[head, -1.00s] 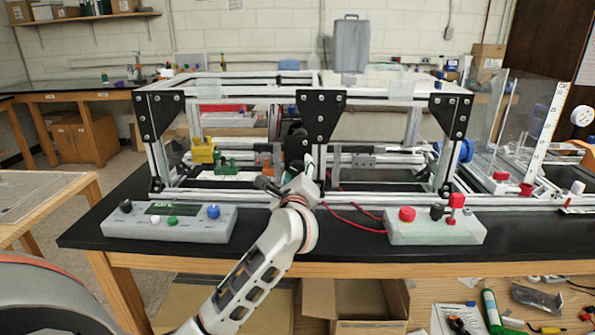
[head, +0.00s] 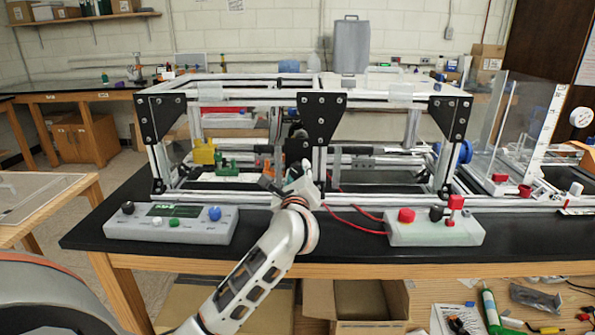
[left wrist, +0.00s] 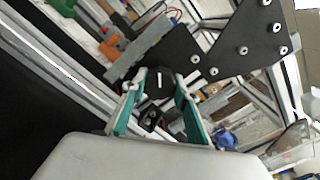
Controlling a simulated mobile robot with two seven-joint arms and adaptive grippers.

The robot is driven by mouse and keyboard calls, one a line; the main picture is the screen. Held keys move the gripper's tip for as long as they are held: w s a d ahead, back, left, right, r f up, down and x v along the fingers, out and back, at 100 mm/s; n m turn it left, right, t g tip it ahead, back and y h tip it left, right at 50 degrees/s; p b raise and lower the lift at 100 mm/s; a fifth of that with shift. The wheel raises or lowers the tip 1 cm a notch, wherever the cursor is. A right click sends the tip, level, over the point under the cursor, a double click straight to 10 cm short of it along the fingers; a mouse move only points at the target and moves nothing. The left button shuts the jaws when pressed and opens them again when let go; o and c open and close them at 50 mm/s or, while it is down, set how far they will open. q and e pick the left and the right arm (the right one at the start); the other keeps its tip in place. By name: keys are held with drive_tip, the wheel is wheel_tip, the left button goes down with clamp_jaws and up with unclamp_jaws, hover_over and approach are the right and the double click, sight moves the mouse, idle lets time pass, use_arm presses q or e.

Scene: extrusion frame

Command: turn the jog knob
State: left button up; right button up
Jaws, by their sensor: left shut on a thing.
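The jog knob (left wrist: 158,82) is a black round knob with a white mark line, seen in the left wrist view. It sits between the two teal fingers of my left gripper (left wrist: 155,92), which is shut on it. In the head view my left gripper (head: 290,180) is at the front of the extrusion frame, below the middle black plate. My own wrist hides the knob there. My right gripper is in neither view.
A grey control box (head: 180,231) stands at the left front, and another box (head: 410,233) with red buttons at the right front. Red cables (head: 350,222) run just right of my arm.

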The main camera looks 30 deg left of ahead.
use_arm(q)
drive_tip(key=m+p, duration=0.2)
drive_tip(key=m, duration=0.1)
drive_tip(key=shift+r+p, duration=0.2)
drive_tip(key=shift+p, duration=0.15)
drive_tip(key=m+p, duration=0.6)
drive_tip(key=shift+f+m, duration=0.15)
drive_tip(key=shift+m, duration=0.25)
drive_tip(key=shift+m+p, duration=0.45)
drive_tip(key=shift+m, duration=0.05)
drive_tip(key=shift+f+m+p, duration=0.1)
drive_tip(key=shift+m+p, duration=0.2)
drive_tip(key=shift+m, duration=0.9)
drive_tip(key=shift+a+m, duration=0.1)
drive_tip(key=shift+m, duration=1)
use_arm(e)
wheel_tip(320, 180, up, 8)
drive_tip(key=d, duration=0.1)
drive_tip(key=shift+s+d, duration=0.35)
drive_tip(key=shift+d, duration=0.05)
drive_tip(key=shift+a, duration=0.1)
